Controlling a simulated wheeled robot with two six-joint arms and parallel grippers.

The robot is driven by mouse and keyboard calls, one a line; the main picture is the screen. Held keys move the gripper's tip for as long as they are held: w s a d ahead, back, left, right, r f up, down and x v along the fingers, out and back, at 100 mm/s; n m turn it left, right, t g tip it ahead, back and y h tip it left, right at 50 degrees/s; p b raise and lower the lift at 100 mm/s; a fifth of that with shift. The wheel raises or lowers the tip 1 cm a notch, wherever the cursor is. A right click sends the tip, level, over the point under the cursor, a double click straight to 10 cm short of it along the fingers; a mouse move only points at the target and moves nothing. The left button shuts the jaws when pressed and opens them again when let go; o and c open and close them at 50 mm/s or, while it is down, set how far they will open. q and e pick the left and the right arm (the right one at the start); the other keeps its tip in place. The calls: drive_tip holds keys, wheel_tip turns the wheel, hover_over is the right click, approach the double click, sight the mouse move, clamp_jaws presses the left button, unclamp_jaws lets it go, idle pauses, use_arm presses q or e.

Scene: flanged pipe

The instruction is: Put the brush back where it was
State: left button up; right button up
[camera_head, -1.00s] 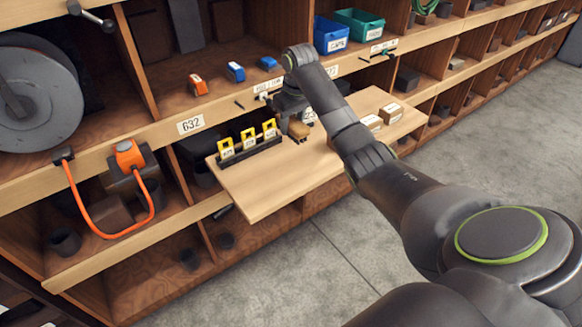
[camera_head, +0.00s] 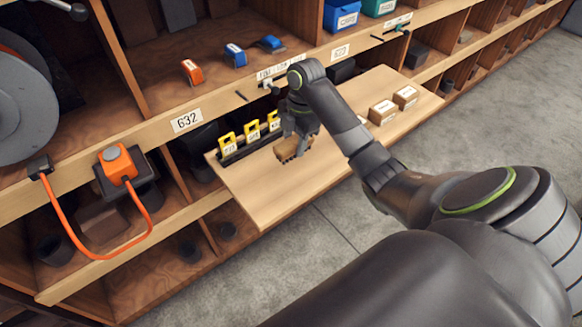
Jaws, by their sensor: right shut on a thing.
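My right gripper (camera_head: 296,138) points down over the pull-out wooden board (camera_head: 262,200) and is shut on the brush (camera_head: 290,151), a small brown block-shaped piece. The brush is just in front of the black rack with yellow-topped tags (camera_head: 250,133). I cannot tell whether its underside touches the board. The gripper's fingers and wrist hide part of the brush. My left gripper is not in view.
Two small cardboard boxes (camera_head: 383,112) stand at the board's right. The shelf edge with label 632 (camera_head: 187,121) runs behind the board, with orange (camera_head: 192,71) and blue (camera_head: 235,55) items above. The board's front left is clear.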

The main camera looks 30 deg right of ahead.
wheel_tip(320, 180, down, 5)
drive_tip(key=b, duration=0.3)
drive_tip(key=shift+s+f, duration=0.1)
drive_tip(key=shift+f, duration=0.05)
drive_tip(key=shift+f+p, duration=0.25)
drive_tip(key=shift+p, duration=0.1)
wheel_tip(320, 180, down, 3)
drive_tip(key=shift+f, duration=0.4)
drive_tip(key=shift+f, duration=0.15)
drive_tip(key=o, duration=1.2)
drive_tip(key=shift+c, duration=0.2)
